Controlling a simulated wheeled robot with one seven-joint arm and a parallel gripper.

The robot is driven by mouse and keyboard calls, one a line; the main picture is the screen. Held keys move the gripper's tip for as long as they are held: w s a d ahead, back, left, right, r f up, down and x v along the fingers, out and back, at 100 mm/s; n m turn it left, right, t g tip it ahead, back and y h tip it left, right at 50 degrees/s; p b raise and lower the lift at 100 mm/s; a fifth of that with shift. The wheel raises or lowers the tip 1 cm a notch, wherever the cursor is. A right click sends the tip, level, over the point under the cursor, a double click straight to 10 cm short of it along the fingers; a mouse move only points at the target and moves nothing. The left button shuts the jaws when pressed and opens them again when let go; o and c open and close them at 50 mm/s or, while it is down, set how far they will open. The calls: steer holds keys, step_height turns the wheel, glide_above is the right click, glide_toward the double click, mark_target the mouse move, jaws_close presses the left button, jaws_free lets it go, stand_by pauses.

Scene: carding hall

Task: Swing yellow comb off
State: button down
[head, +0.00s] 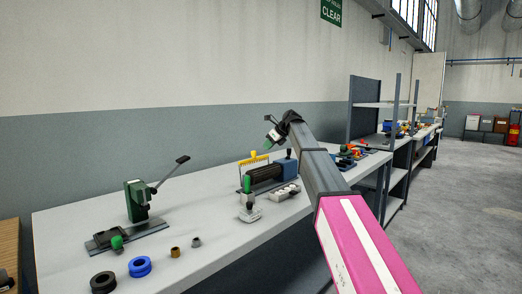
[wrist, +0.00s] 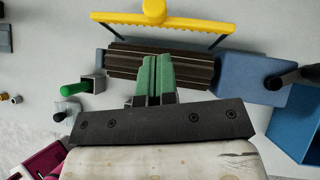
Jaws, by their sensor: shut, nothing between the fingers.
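The yellow comb (head: 254,158) stands above a dark ribbed roller (head: 264,174) beside a blue block (head: 288,167) on the grey bench. In the wrist view the comb (wrist: 190,25) is a yellow bar with a knob at its middle and side arms reaching down toward the roller (wrist: 120,65). The blue block (wrist: 250,82) is right of the roller. My gripper (wrist: 155,62) has green fingers, shut and empty, in front of the roller and short of the comb's knob. In the head view my gripper (head: 269,146) is above the comb, at its right. Contact cannot be told.
A green-handled clamp (head: 246,190) and a white block (head: 286,192) stand in front of the roller. A green lever press (head: 138,202), a blue ring (head: 140,266) and a black ring (head: 103,282) are at the left. A shelf rack (head: 365,104) rises behind at the right.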

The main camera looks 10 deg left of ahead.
steer(key=v, duration=0.8)
steer(key=shift+w+a+r, duration=0.2)
steer(key=shift+r, duration=0.05)
steer(key=shift+d, duration=0.1)
